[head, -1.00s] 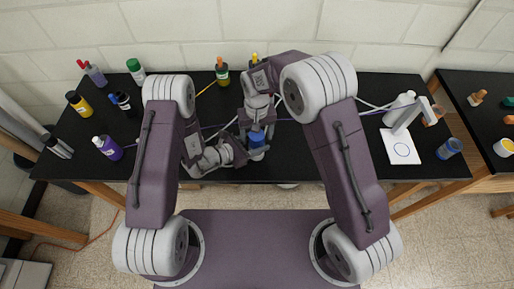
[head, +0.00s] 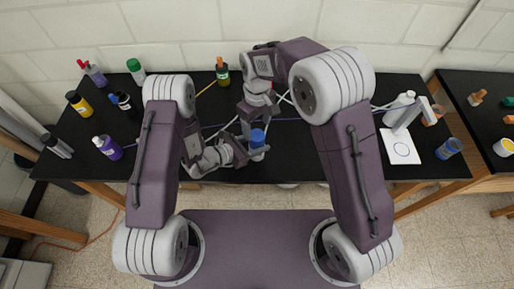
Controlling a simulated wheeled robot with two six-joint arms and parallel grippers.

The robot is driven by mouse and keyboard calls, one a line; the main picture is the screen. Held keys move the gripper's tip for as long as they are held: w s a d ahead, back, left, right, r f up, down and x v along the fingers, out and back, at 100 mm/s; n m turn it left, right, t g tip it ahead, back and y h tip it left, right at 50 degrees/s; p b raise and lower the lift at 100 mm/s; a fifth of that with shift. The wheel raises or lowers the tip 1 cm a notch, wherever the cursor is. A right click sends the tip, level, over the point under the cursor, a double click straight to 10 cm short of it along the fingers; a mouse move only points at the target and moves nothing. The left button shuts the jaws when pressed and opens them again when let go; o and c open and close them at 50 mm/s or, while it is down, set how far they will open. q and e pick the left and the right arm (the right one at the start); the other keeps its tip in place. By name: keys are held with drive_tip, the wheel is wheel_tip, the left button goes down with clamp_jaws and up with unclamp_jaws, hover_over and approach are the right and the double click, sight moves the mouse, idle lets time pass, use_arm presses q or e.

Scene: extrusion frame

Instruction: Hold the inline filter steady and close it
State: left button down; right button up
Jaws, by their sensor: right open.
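The inline filter (head: 257,138), with a blue upper part, stands upright near the front edge of the black table, in the middle of the head view. My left gripper (head: 250,153) reaches in from the left at its lower body. The fingertips are small and partly hidden, so I cannot tell whether they grip it. My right gripper (head: 257,117) is open just behind and above the blue part, pointing down, and appears empty.
Several bottles, including a purple one (head: 107,147) and a yellow one (head: 78,103), stand on the left of the table. A white stand (head: 401,147), a white bottle (head: 400,108) and a blue cup (head: 449,148) are at the right. Thin cables cross the tabletop behind the filter.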

sight(257, 135)
drive_tip(key=shift+f, duration=4.05)
drive_tip(key=c, duration=1.5)
drive_tip(key=shift+m, duration=0.5)
drive_tip(key=o, duration=1.6)
drive_tip(key=shift+r, duration=0.1)
